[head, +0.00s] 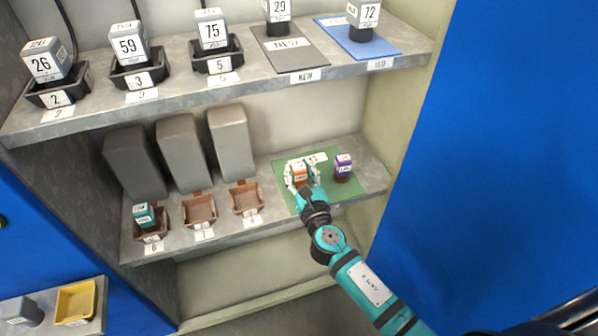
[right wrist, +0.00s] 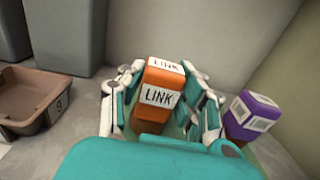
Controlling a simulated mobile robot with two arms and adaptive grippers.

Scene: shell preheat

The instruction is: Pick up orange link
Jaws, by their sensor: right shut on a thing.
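The orange link (right wrist: 157,112) is a small orange block with white labels reading LINK. It stands on the green mat (head: 323,193) on the lower shelf, and it also shows in the head view (head: 299,176). My right gripper (head: 301,178) is around it, one finger on each side, and is shut on it. The right wrist view shows the fingers (right wrist: 163,105) at both sides of the block; its lower part is partly hidden. My left gripper is not in view.
A purple block (head: 343,167) stands close to the right of the gripper, also in the right wrist view (right wrist: 250,115). Brown bins (head: 247,197) stand to the left, one holding a teal block (head: 144,215). The upper shelf (head: 130,98) overhangs behind, with numbered blocks.

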